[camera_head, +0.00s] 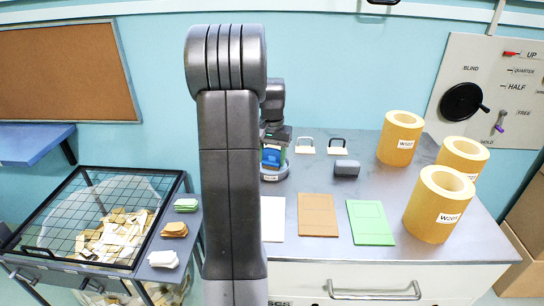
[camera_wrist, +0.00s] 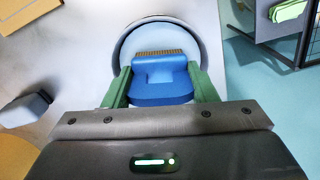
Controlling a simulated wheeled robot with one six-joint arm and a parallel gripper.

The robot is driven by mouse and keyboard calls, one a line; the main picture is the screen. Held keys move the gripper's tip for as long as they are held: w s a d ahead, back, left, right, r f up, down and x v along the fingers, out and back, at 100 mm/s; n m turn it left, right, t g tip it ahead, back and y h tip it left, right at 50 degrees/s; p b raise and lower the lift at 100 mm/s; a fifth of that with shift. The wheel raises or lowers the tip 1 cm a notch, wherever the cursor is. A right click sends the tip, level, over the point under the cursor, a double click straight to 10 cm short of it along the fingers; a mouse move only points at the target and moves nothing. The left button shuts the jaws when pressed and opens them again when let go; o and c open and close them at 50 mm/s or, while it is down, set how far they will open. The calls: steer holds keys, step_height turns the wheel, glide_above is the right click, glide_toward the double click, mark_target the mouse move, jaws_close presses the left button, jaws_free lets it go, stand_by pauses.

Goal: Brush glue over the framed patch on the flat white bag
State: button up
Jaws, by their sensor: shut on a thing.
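My gripper (camera_head: 273,150) is above the round grey pot (camera_head: 275,175) on the table, behind the bags. Its green fingers (camera_wrist: 160,84) are shut on a blue brush (camera_wrist: 163,92), which also shows in the head view (camera_head: 271,157). In the wrist view the brush's brown bristle edge lies within the round rim of the pot (camera_wrist: 122,50). I cannot tell whether the bristles touch the glue. The flat white bag (camera_head: 273,222) lies at the table's front, its left part hidden by my arm. I cannot make out its framed patch.
A brown bag (camera_head: 318,215) and a green bag (camera_head: 370,222) lie right of the white one. A dark grey block (camera_head: 346,168) sits behind them. Several kraft rolls (camera_head: 434,208) stand at the right. A mesh-topped bin (camera_head: 90,215) with small stacks on its edge is at the left.

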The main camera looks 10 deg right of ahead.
mark_target(272, 150)
steer(key=shift+f, duration=0.6)
stand_by(1.4)
steer(key=shift+r+p, duration=2.65)
steer(key=shift+r, duration=0.95)
steer(key=shift+f, duration=0.1)
